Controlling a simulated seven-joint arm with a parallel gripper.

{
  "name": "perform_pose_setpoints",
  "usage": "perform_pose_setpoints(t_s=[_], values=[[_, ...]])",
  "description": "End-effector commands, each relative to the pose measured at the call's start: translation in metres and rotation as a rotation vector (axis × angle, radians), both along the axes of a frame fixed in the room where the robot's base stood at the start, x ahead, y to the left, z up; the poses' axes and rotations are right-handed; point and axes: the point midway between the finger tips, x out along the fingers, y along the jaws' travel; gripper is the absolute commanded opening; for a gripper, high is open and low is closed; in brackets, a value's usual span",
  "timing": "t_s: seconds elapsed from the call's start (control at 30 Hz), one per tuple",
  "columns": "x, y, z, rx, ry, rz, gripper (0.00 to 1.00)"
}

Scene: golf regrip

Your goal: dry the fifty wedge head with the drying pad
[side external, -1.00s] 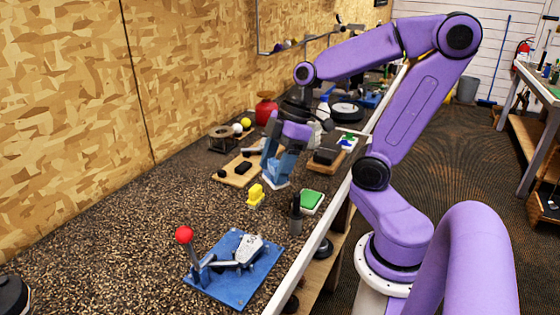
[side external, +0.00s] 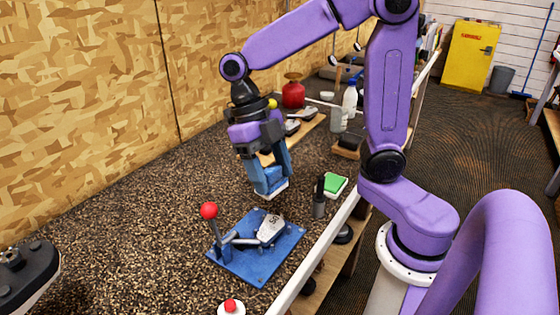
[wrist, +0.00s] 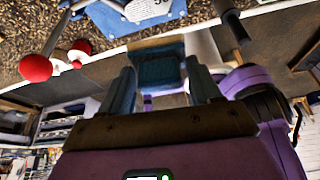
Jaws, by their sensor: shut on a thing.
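The fifty wedge head (side external: 271,228), silver and marked 50, is held in a blue clamp fixture (side external: 244,264) with a red-knobbed lever (side external: 209,211). The wedge head also shows at the top of the wrist view (wrist: 148,9). My gripper (side external: 266,178) is shut on the drying pad (side external: 273,183), a blue block with a white underside. The pad also shows between the fingers in the wrist view (wrist: 160,69). It is above and behind the wedge head in the side view, apart from it.
A dark upright cylinder (side external: 320,198) and a green-topped pad (side external: 335,185) stand right of the gripper, near the bench edge. A white button with a red top (side external: 231,307) is in front. A dark device (side external: 25,275) sits at lower left. The bench left of the fixture is clear.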

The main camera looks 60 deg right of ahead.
Motion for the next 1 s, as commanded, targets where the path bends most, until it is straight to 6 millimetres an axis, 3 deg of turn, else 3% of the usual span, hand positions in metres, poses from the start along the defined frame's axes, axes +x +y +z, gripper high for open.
perform_pose_setpoints(t_s=[0.27, 1.0], values=[[-0.001, 0.008, -0.005, 0.000, 0.001, 0.133, 0.38], [-0.002, 0.007, -0.076, 0.000, 0.001, 0.126, 0.38]])
